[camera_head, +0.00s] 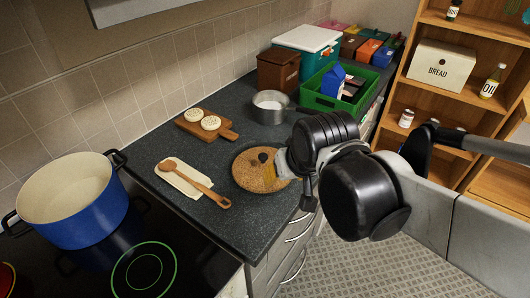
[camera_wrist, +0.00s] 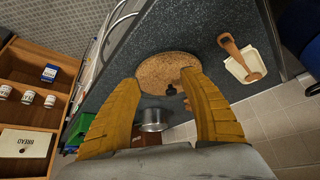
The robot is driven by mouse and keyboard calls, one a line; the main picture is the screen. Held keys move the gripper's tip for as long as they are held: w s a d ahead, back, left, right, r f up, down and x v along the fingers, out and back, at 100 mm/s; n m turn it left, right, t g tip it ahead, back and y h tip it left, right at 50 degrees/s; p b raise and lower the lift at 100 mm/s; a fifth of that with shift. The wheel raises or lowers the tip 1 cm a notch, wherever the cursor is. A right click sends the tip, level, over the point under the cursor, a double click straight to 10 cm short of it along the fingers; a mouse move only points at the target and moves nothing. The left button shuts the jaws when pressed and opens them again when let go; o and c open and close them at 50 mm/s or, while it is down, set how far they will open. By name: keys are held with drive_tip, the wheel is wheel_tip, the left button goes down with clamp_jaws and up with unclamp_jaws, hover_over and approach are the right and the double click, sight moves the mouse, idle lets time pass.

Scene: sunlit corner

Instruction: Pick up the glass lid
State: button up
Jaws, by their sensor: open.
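The glass lid shows as a dark knob (camera_head: 263,157) over a round cork mat (camera_head: 246,182) on the dark counter; its clear glass is hard to make out. In the wrist view the knob (camera_wrist: 171,90) shows between my gripper's two yellow fingers (camera_wrist: 161,80), against the cork mat (camera_wrist: 160,70). My gripper (camera_head: 276,168) is open and empty, at the right side of the mat and close to the knob. My arm hides part of the mat's right side in the head view. I cannot tell whether a finger touches the lid.
A spoon rest with a wooden spoon (camera_head: 210,194) lies left of the mat. A metal saucepan (camera_head: 269,108) and a cutting board (camera_head: 223,132) stand behind. A blue pot (camera_head: 80,226) is on the stove at left. A green crate (camera_head: 320,101) stands farther back.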

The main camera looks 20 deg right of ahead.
drive_tip(key=g+p, duration=0.1)
drive_tip(key=p, duration=0.7)
approach(263, 156)
drive_tip(key=shift+m+g, duration=0.4)
drive_tip(key=shift+m, duration=0.1)
drive_tip(key=x, duration=0.5)
drive_tip(key=shift+w+r+b, duration=0.1)
drive_tip(key=shift+w+b, duration=0.2)
drive_tip(key=shift+b, duration=0.1)
drive_tip(key=b+x, duration=0.2)
drive_tip(key=x, duration=0.3)
drive_tip(key=shift+w+f, duration=0.15)
drive_tip(key=shift+f, duration=0.15)
clamp_jaws()
